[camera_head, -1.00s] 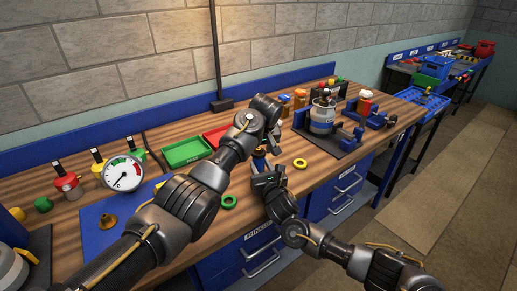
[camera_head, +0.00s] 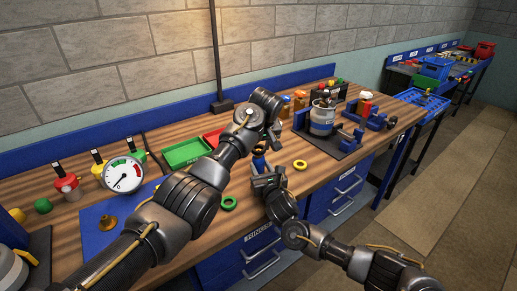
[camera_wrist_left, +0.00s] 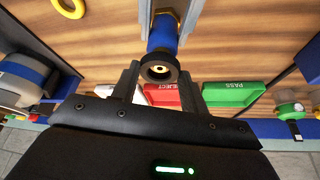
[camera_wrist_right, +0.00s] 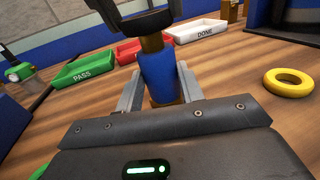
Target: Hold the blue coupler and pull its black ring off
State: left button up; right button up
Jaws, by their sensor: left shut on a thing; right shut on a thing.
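The blue coupler (camera_wrist_right: 160,77) stands upright between the fingers of my right gripper (camera_wrist_right: 158,85), which is shut on it. It also shows in the head view (camera_head: 260,164) and in the left wrist view (camera_wrist_left: 163,36). A brown-gold neck (camera_wrist_right: 152,42) rises from its top. The black ring (camera_wrist_right: 147,22) sits at the upper end of this neck, above the blue body. I cannot tell how much of the neck is inside the ring.
A yellow ring (camera_head: 300,165) and a green ring (camera_head: 229,202) lie on the wooden bench. Green PASS (camera_wrist_right: 83,70), red REJECT (camera_wrist_right: 128,52) and white DONE (camera_wrist_right: 196,31) trays stand behind. A gauge (camera_head: 123,174) stands at left. A mat with a can (camera_head: 322,120) is at right.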

pick_arm(q)
jog(key=shift+r, duration=1.55)
pick_arm(e)
jog(key=o, duration=1.2)
jog(key=v, duration=1.2)
jog(key=shift+w, duration=0.1)
jog(key=x, duration=1.1)
jog(key=shift+w+a, duration=0.2)
jog(key=shift+w, duration=0.2)
pick_arm(q)
jog(key=shift+f, duration=0.25)
